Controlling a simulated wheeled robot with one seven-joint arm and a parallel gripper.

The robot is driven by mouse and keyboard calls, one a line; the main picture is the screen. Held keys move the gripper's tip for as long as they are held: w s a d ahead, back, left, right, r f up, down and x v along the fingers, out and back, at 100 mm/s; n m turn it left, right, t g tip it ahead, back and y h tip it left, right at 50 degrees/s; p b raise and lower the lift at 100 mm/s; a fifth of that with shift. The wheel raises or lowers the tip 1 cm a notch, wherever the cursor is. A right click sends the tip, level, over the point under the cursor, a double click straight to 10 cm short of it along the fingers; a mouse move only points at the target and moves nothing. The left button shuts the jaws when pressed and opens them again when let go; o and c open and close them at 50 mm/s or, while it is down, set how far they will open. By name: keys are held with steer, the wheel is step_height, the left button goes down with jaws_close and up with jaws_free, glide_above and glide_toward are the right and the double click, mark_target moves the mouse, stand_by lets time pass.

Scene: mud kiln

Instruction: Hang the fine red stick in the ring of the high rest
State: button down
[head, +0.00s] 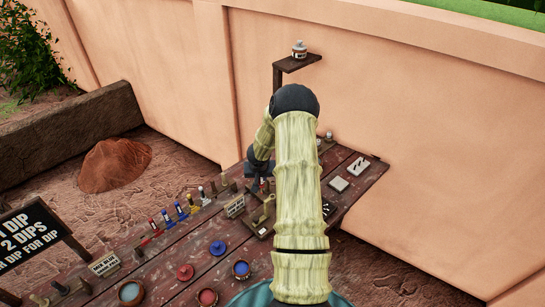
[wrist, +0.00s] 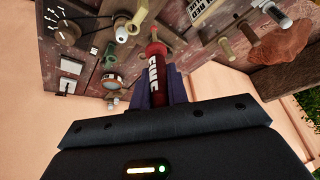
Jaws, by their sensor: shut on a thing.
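The fine red stick (wrist: 153,72) is dark red with a white FINE label and a brighter red end. It is between the fingers of my gripper (wrist: 155,78), which is shut on it, in the wrist view. In the head view my gripper (head: 262,184) is small and dark above the table's far part, partly behind my arm; the stick is hardly readable there. A tan upright rest (head: 266,208) stands just below my gripper in that view. A greenish ring-like piece (wrist: 110,54) shows left of the stick in the wrist view. I cannot tell which piece is the high rest's ring.
A post with a small shelf (head: 297,62) holding a jar (head: 299,49) rises by the wall.

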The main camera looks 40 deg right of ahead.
steer(key=shift+m, duration=0.6)
steer(key=d, duration=0.1)
steer(key=d+r, duration=0.1)
steer(key=d, duration=0.1)
steer(key=s+d+r+p, duration=0.1)
steer(key=d, duration=0.1)
steer(key=shift+r, duration=0.1)
step_height(320, 180, down, 6)
steer(key=b, duration=0.7)
steer(key=shift+r+p, duration=0.15)
steer(key=shift+p, duration=0.15)
steer(key=shift+p, duration=1.15)
stand_by(0.4)
steer(key=shift+f+b, duration=0.7)
steer(key=shift+f, duration=1.85)
stand_by(1.4)
